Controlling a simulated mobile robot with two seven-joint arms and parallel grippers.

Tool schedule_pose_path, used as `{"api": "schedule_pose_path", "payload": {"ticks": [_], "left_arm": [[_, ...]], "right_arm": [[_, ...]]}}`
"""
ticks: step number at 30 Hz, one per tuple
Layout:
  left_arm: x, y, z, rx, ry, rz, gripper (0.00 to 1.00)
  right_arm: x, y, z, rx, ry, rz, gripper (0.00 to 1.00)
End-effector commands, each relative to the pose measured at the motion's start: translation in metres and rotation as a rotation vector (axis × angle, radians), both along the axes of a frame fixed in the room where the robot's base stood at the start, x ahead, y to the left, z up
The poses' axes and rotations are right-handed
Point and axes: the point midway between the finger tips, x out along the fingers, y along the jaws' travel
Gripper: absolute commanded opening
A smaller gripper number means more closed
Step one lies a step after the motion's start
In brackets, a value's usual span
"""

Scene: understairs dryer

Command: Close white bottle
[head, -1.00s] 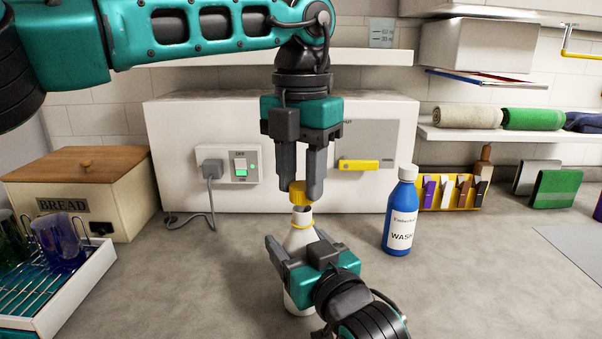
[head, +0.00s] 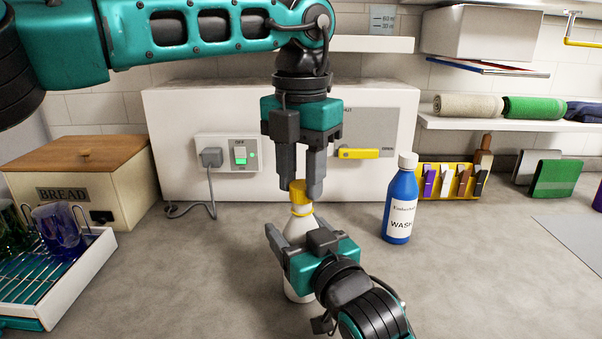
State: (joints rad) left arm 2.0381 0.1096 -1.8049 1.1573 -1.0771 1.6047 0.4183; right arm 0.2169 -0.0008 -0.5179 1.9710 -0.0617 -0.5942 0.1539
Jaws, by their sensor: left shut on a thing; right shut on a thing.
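The white bottle (head: 297,228) stands upright on the grey counter, left of the blue bottle. Its yellow cap (head: 299,192) sits at the top of the neck, just above the yellow neck ring. My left gripper (head: 306,190) points down from above and is shut on the yellow cap. My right gripper (head: 285,250) reaches in from the lower right and is shut on the white bottle's body. It hides part of the body. Whether the cap is threaded on cannot be told.
A blue wash bottle (head: 400,205) with a white cap stands to the right. A bread box (head: 88,180) and a dish rack (head: 75,280) are at the left. A wall panel with a socket (head: 228,152) and a yellow handle (head: 358,153) is behind. The counter's right front is clear.

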Motion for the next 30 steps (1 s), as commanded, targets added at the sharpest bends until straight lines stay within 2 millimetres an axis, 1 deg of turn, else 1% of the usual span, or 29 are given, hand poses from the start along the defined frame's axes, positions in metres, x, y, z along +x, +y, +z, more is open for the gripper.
{"api": "schedule_pose_path", "payload": {"ticks": [17,18,20,23,26,30], "left_arm": [[0.000,0.000,-0.011,0.001,0.001,0.001,0.04],[0.000,0.000,-0.011,0.000,0.000,0.001,0.04],[0.000,0.000,-0.011,0.000,0.000,-0.007,0.04],[0.000,0.000,-0.012,-0.002,0.002,-0.077,0.04],[0.001,0.001,-0.012,-0.003,0.003,-0.232,0.04],[0.001,0.001,-0.012,-0.003,0.002,-0.507,0.04]], "right_arm": [[0.000,0.000,-0.001,-0.001,0.002,0.000,0.13],[0.000,0.000,-0.001,-0.001,0.002,0.000,0.00],[0.000,0.000,-0.001,-0.001,0.002,0.000,0.00],[0.000,0.000,-0.001,-0.001,0.002,0.000,0.00],[0.000,0.000,-0.001,-0.001,0.002,0.000,0.00],[0.000,0.000,-0.001,-0.001,0.002,0.000,0.00]]}}
